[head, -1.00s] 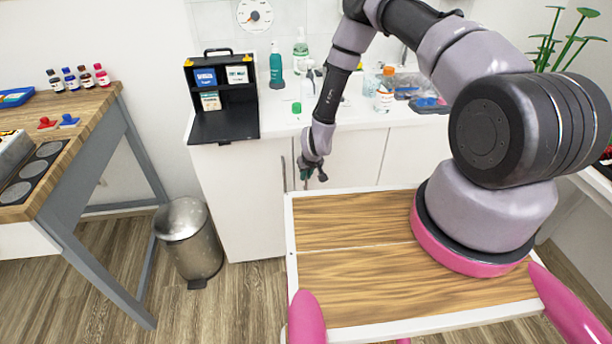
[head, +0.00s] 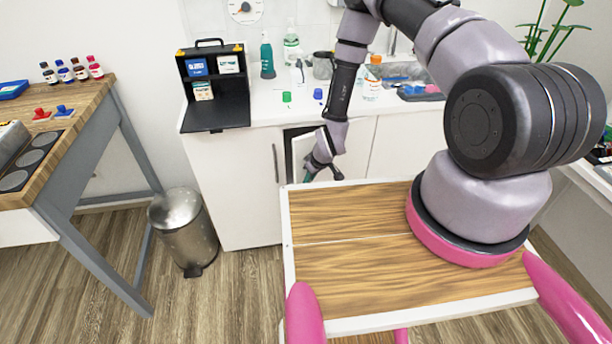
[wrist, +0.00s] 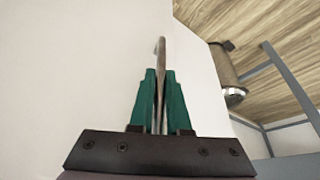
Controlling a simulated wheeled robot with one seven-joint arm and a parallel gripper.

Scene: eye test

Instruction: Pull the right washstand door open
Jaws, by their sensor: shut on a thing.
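The white washstand has a right door (head: 353,150) that stands ajar, with a dark gap showing at its top left. The left door (head: 235,185) is shut, and its thin upright handle (head: 276,163) shows. My gripper (head: 321,176) is in front of the right door. In the wrist view my gripper (wrist: 160,88) has its green fingers closed on the right door's slim handle (wrist: 162,48), one finger on each side. The arm and gripper hide part of the door and its handle in the head view.
The counter above carries a black open case (head: 217,115), bottles and a sink. A steel pedal bin (head: 183,230) stands on the floor left of the washstand. A wooden-topped table (head: 60,125) is at the far left. Floor between table and bin is clear.

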